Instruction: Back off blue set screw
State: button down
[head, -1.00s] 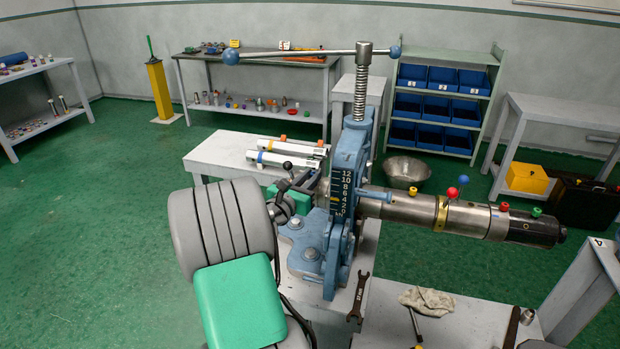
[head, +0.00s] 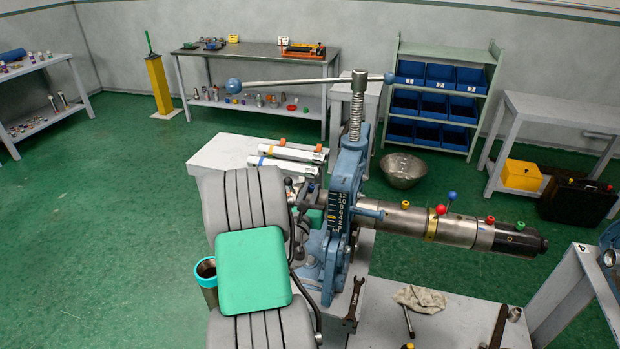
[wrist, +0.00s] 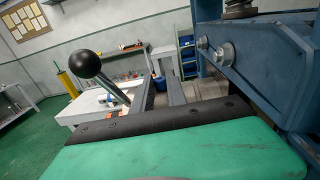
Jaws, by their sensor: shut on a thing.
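The blue-knobbed set screw (head: 451,196) stands up from the steel pipe assembly in the head view. A red-knobbed screw (head: 440,209) is just left of it, by the brass-coloured collar (head: 431,225). The assembly runs rightward from the blue vise (head: 347,190). My gripper (wrist: 163,98) is left of the vise, well away from the blue screw. It appears shut on a rod with a black ball end (wrist: 88,64); the ball also shows in the head view (head: 288,181). My arm hides most of the gripper there, and the grip point is hidden.
The vise's long top bar (head: 300,83) spans above. A wrench (head: 354,303) and a rag (head: 420,298) lie on the bench front. White pipe pieces (head: 285,166) lie on a table behind. A metal bowl (head: 403,170) is on the floor. Air above the assembly looks clear.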

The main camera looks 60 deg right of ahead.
dwell(0.3)
jog(key=c, duration=1.6)
grip_release()
jog(key=b+v, duration=0.3)
jog(key=v, duration=0.5)
jog(key=shift+o, duration=0.3)
